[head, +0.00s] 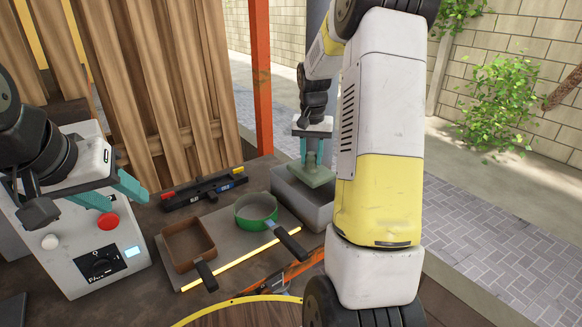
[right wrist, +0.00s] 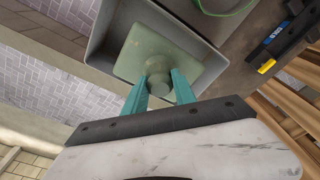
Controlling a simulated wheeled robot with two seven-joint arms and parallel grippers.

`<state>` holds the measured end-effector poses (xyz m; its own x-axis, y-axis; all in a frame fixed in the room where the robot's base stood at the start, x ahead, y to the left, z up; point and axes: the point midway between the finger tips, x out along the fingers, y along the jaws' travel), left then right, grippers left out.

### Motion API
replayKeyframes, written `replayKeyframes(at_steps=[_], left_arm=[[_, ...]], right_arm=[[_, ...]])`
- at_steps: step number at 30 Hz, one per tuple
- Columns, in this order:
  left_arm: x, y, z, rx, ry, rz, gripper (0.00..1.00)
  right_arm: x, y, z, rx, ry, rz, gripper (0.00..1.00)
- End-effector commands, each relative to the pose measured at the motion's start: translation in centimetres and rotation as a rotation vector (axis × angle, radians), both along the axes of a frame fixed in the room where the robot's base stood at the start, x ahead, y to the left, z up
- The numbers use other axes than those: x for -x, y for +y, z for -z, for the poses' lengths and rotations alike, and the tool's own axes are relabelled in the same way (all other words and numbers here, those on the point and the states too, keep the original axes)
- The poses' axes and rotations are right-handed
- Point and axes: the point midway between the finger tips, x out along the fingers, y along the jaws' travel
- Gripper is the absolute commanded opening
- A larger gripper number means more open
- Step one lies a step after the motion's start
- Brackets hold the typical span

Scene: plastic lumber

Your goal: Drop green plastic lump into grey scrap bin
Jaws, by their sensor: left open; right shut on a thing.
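The green plastic lump (head: 313,177) is a dull green, squarish flat block with a round knob on top. My right gripper (head: 311,157) is shut on the knob, with a teal finger on each side in the right wrist view (right wrist: 159,91). The lump (right wrist: 146,54) is over the opening of the grey scrap bin (head: 312,213), whose rim shows around it in the right wrist view (right wrist: 98,45). My forearm covers the bin's right side in the head view. My left gripper (head: 128,202) is open and empty above the white control box.
The white control box (head: 75,262) with a red button stands at left. A brown square tray (head: 168,254) and a green round pan (head: 243,224) with dark handles lie left of the bin. A black bar (head: 203,190) lies behind them.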

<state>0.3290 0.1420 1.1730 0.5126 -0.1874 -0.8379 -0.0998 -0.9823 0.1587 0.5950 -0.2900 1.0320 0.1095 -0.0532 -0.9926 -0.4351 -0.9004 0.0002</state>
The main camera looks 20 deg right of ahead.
Motion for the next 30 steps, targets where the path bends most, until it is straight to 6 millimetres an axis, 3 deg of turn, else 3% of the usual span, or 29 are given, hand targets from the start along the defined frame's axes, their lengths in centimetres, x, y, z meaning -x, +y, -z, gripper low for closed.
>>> replayKeyframes(at_steps=[6,13,18,30], left_arm=[[0.0,0.0,0.0,0.0,0.0,0.0,0.49],[0.0,0.0,0.0,0.0,0.0,0.0,0.49],[0.0,0.0,0.0,0.0,0.0,0.0,0.49],[0.0,0.0,0.0,0.0,0.0,0.0,0.49]], right_arm=[[0.1,0.0,4.0,-0.001,0.003,-0.001,0.0],[0.1,0.0,5.9,0.0,0.002,0.0,0.0],[0.1,0.0,8.4,0.0,0.003,0.0,0.0],[0.0,0.0,9.1,0.0,0.0,-0.001,0.0]])
